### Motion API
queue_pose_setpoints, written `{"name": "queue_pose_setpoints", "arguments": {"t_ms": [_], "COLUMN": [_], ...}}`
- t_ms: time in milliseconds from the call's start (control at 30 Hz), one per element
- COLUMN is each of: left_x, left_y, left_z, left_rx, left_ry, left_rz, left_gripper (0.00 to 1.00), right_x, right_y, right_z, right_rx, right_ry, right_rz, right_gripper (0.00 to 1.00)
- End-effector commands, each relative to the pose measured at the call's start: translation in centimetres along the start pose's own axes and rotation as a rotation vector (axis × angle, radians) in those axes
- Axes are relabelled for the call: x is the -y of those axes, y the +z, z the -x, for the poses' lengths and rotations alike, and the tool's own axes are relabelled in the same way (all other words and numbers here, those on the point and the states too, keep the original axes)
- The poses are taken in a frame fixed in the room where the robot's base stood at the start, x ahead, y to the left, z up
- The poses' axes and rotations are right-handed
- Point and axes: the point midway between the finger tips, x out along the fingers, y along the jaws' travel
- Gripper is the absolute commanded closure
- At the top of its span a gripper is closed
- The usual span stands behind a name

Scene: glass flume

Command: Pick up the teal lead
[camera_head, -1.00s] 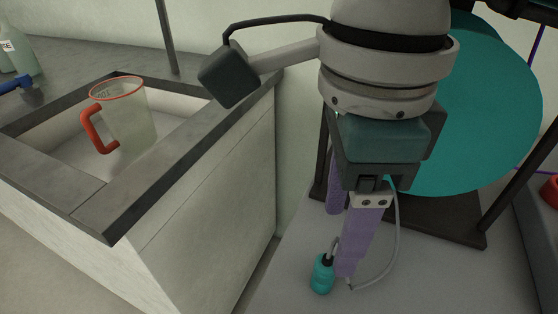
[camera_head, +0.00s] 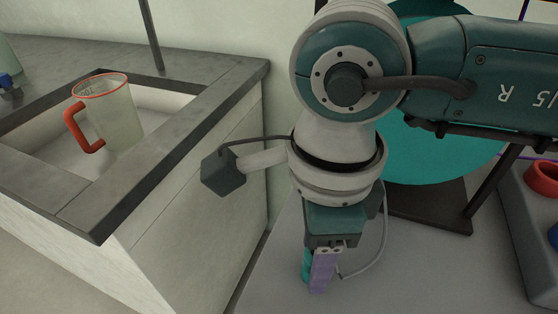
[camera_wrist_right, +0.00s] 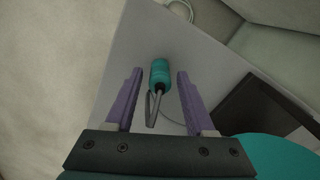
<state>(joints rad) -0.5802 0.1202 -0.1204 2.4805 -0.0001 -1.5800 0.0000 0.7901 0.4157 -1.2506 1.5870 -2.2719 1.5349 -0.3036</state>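The teal lead (camera_wrist_right: 160,72) has a ribbed teal cylinder and a thin grey stem or cable. In the wrist view it lies between the fingers of my right gripper (camera_wrist_right: 160,76), with a gap on both sides. The purple fingers are apart. In the head view the right gripper (camera_head: 318,284) points down over the grey surface, and a strip of the teal lead (camera_head: 306,262) shows beside a purple finger, which hides the rest. Whether the lead is level with the fingertips or lower, I cannot tell. My left gripper is not in view.
A large teal disc (camera_head: 440,155) on a dark stand (camera_head: 430,205) is behind my right arm. A grey cable (camera_head: 384,235) runs close to the gripper. A sink (camera_head: 165,100) with a red-handled jug (camera_head: 112,115) is at left. A tray with a red ring (camera_head: 544,176) is at right.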

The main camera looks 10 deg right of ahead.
Motion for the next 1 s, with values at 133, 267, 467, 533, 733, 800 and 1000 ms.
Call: {"name": "queue_pose_setpoints", "arguments": {"t_ms": [133,267,467,533,733,800,1000], "left_x": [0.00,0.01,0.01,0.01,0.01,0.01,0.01], "left_y": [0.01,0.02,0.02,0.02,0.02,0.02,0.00], "left_z": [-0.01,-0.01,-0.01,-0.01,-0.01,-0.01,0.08], "left_rx": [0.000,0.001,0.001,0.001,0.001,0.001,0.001], "left_ry": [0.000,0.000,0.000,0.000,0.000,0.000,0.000], "left_rz": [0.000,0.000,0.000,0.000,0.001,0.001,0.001], "left_gripper": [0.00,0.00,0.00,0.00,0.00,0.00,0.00], "right_x": [0.01,0.01,0.01,0.01,0.02,0.01,0.05], "right_y": [-0.01,-0.01,-0.01,-0.01,0.00,0.00,0.01], "right_z": [0.02,0.03,0.03,0.03,0.04,0.04,0.51], "right_rx": [0.000,0.000,0.000,0.000,0.000,0.000,0.000], "right_ry": [0.000,0.000,0.000,0.000,0.000,0.000,-0.001], "right_rz": [0.000,0.000,0.000,0.000,0.000,0.000,0.000], "right_gripper": [0.64,0.78,1.00,1.00,1.00,1.00,1.00]}}
